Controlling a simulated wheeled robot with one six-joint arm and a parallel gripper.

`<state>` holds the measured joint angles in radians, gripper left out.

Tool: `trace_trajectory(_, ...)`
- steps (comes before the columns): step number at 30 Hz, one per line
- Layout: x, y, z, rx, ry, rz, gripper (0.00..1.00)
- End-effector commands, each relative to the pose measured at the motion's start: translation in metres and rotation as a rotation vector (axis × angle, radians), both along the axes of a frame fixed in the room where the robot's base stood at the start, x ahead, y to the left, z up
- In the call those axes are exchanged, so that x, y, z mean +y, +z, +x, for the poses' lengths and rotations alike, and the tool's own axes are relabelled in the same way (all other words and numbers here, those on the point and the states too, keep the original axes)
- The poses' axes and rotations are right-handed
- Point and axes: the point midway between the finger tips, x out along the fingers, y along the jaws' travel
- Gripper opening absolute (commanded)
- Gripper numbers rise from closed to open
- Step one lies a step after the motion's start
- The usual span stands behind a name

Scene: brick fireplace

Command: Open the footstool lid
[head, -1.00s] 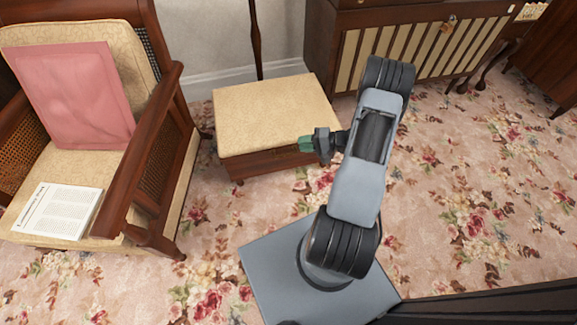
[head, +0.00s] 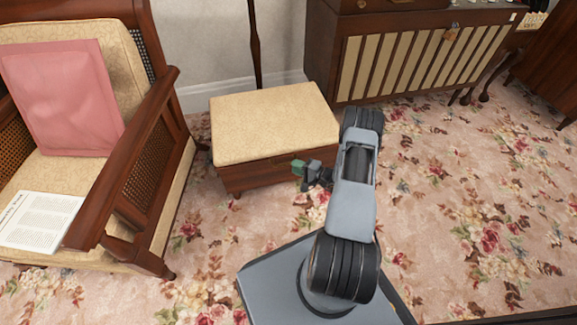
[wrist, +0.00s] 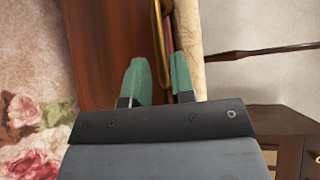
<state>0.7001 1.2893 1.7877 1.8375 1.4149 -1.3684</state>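The footstool (head: 255,174) has a dark wood body and a cream padded lid (head: 273,118), which looks shut. My gripper (head: 299,168) is at its front side, right of the middle, just below the lid's front edge. In the wrist view the green fingers (wrist: 160,75) are apart, with nothing visibly clamped between them. The wood side (wrist: 105,50) is behind the left finger, and the cream lid edge (wrist: 188,50) is beside the right finger. A thin brass-coloured strip (wrist: 159,25) runs along the seam ahead of the fingers. Whether the fingertips touch the footstool I cannot tell.
An armchair (head: 145,190) with a pink cushion (head: 65,95) and a newspaper (head: 40,222) stands close on the left. A slatted wooden cabinet (head: 400,62) is behind on the right. A thin dark pole (head: 255,45) rises behind the footstool. Floral carpet (head: 470,190) is clear at right.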

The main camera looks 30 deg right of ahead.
Motion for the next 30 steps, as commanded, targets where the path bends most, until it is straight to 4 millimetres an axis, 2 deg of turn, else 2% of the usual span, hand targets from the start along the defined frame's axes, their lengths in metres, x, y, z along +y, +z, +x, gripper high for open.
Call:
trace_trajectory(3,0.011,-0.004,0.015,-0.001,0.003,0.0,0.23)
trace_trajectory(9,0.021,-0.005,0.03,-0.001,0.002,-0.001,0.23)
trace_trajectory(22,0.024,-0.005,0.035,0.0,0.0,0.0,0.23)
trace_trajectory(30,0.024,-0.005,0.035,0.0,0.0,0.0,0.0)
